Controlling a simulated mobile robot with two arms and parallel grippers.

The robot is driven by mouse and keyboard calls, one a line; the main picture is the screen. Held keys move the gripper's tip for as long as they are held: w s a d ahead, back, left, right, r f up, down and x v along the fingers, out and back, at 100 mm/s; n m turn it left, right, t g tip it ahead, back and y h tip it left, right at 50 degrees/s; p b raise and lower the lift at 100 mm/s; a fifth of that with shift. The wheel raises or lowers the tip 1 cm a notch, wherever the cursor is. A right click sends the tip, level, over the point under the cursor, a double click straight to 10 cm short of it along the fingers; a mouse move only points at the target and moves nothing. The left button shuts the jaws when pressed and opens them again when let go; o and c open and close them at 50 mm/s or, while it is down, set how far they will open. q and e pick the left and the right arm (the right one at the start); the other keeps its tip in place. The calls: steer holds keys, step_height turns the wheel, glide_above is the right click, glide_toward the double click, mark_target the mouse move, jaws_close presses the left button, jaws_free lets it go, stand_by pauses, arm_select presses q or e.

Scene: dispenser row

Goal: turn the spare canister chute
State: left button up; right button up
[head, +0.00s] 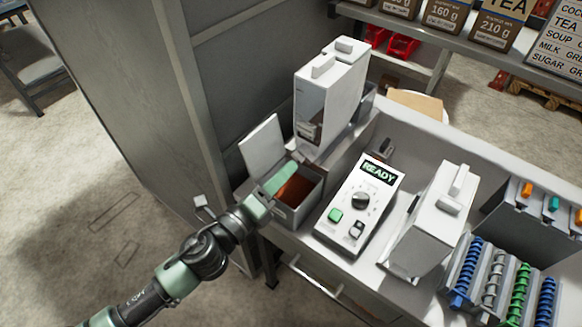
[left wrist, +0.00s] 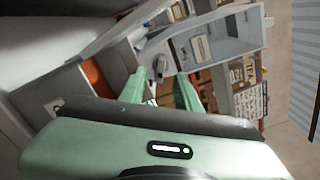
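A white canister (head: 428,225) with a raised grip on top stands on the counter, right of the control panel. Another white canister (head: 325,95) stands at the back, with a brownish opening low on its front. No label shows which is the spare, and I cannot make out the chute of the right one. My left gripper (head: 285,178) is over an open grey bin (head: 296,213) with brown contents, left of the panel and apart from both canisters. In the left wrist view its fingers (left wrist: 166,90) are spread, with nothing seen between them. My right gripper is not in view.
The control panel (head: 362,203) reads READY and has a dial and a green button. A raised white lid (head: 262,146) stands behind the bin. Blue, grey and green coils (head: 492,275) are at the right. A tall grey cabinet (head: 130,100) bounds the left.

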arm_select(q)
steer(key=b+v, duration=0.1)
steer(key=v, duration=0.3)
steer(key=shift+s, duration=0.1)
stand_by(0.4)
